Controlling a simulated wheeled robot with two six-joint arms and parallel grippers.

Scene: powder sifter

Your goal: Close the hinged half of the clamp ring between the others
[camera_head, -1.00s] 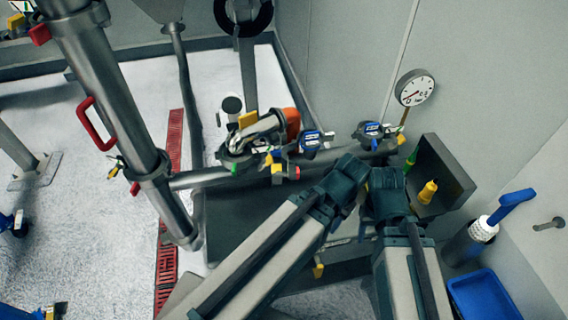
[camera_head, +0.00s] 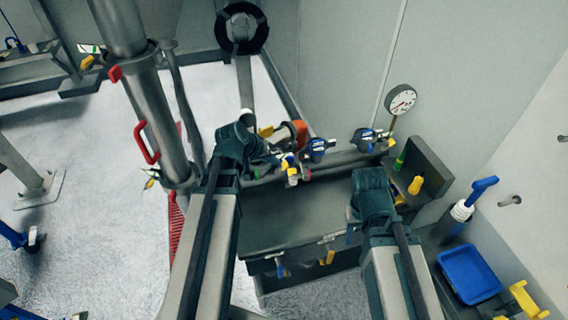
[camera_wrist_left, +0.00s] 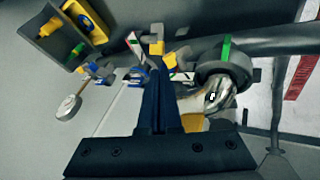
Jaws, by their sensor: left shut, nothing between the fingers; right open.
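Three clamp rings sit along the horizontal pipe. The middle one (camera_head: 317,148) carries blue and white parts; in the left wrist view it appears just left of my fingertips (camera_wrist_left: 138,72). The right-hand ring (camera_head: 364,139) looks similar. The left-hand ring (camera_wrist_left: 222,72), with a green mark, is hidden behind my left gripper in the head view. My left gripper (camera_head: 277,158) is shut and empty, its joined fingers (camera_wrist_left: 160,78) beside the middle ring; contact cannot be told. My right gripper (camera_head: 372,205) is over the dark bench, open, its fingers mostly hidden. The middle ring's hinge angle is unclear.
A dark bench (camera_head: 290,215) lies below the pipe. A pressure gauge (camera_head: 400,99) stands at the right by the wall. A dark bin (camera_head: 430,165) holds yellow and green items. A blue tray (camera_head: 470,275) is at lower right. A steel column (camera_head: 160,120) with a red handle stands left.

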